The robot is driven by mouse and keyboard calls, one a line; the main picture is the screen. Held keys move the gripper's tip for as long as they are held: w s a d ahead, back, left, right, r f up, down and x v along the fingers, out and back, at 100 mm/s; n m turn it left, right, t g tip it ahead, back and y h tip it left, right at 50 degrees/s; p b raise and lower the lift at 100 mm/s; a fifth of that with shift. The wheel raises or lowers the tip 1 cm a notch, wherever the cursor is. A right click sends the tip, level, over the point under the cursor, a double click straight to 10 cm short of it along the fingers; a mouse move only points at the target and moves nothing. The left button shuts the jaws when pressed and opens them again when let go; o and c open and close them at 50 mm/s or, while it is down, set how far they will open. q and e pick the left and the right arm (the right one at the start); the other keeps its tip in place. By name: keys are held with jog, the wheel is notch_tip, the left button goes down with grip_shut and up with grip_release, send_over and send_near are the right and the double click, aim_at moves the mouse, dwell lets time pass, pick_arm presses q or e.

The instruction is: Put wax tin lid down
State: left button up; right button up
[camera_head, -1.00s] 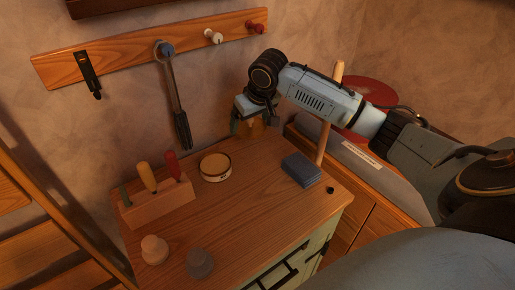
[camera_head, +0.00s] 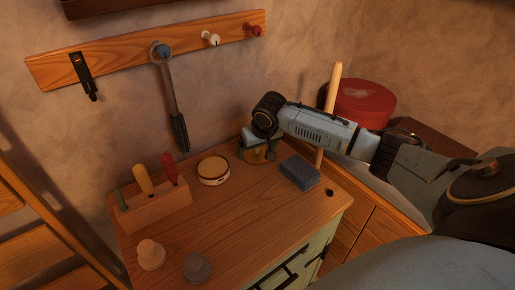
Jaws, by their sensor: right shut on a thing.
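The round wax tin (camera_head: 213,171) stands on the wooden cabinet top, its yellowish wax surface facing up with no lid on it. My right gripper (camera_head: 256,151) is low over the back of the cabinet top, to the right of the tin. It is shut on the amber-brown wax tin lid (camera_head: 253,158), which is partly hidden by the fingers. The lid is at or just above the wood; I cannot tell whether it touches. My left gripper is not in view.
A blue-grey block (camera_head: 299,172) lies close to the right of my right gripper. A wooden tool holder (camera_head: 153,205) stands at left, with two round knobs (camera_head: 151,254) (camera_head: 197,266) in front. A wooden rod (camera_head: 329,110) stands upright at the right edge. The middle of the cabinet top (camera_head: 250,215) is clear.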

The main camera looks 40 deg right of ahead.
jog(key=o, duration=0.7)
jog(key=shift+f, duration=0.1)
jog(key=p+v, duration=0.2)
jog(key=v, duration=1)
